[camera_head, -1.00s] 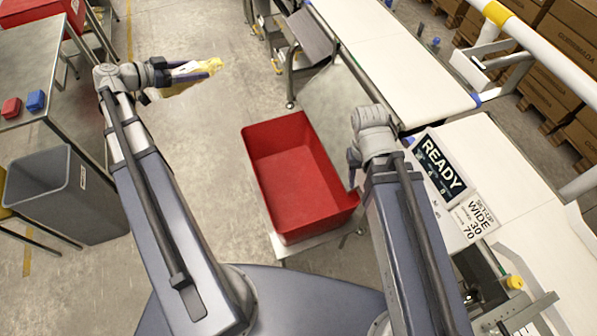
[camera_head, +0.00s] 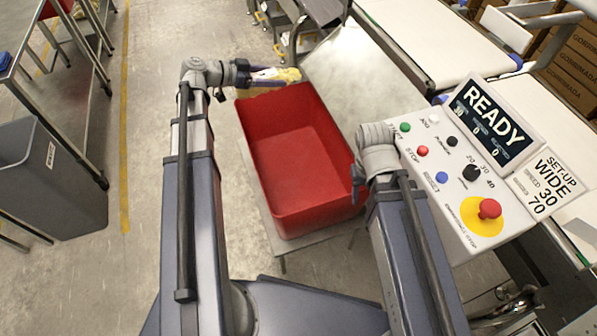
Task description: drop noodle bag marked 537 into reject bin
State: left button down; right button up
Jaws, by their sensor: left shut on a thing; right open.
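The noodle bag (camera_head: 272,82) is yellow with a white label; its number is too small to read. My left gripper (camera_head: 281,76) is shut on it, at the far end of the red bin. The red bin (camera_head: 265,190), which looks like the reject bin, stands open and empty on a low stand in the middle. The bag overlaps the bin's far rim in the picture; its height above the rim is hard to tell. My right gripper (camera_head: 357,183) is beside the bin's right wall, seen mostly from behind, with its fingers largely hidden; it is open.
A control panel (camera_head: 460,180) with buttons and a READY display (camera_head: 490,122) stands close to the right of my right arm. A white conveyor belt (camera_head: 425,45) runs behind it. A grey bin (camera_head: 50,180) and a metal table (camera_head: 15,40) stand at the left.

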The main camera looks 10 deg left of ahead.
pick_arm(q)
jog(key=w+d+f+h+b, duration=0.1)
jog(key=d+f+b, duration=0.7)
jog(key=f, duration=0.3)
jog(key=shift+w+d+f+m+g+b, duration=0.15)
jog(key=shift+w+d+m+g+b, duration=0.2)
jog(key=shift+b, duration=0.2)
jog(key=shift+s, duration=0.1)
notch_tip(320, 180, down, 6)
jog(key=b, duration=0.6)
grip_release()
jog(key=shift+a, duration=0.1)
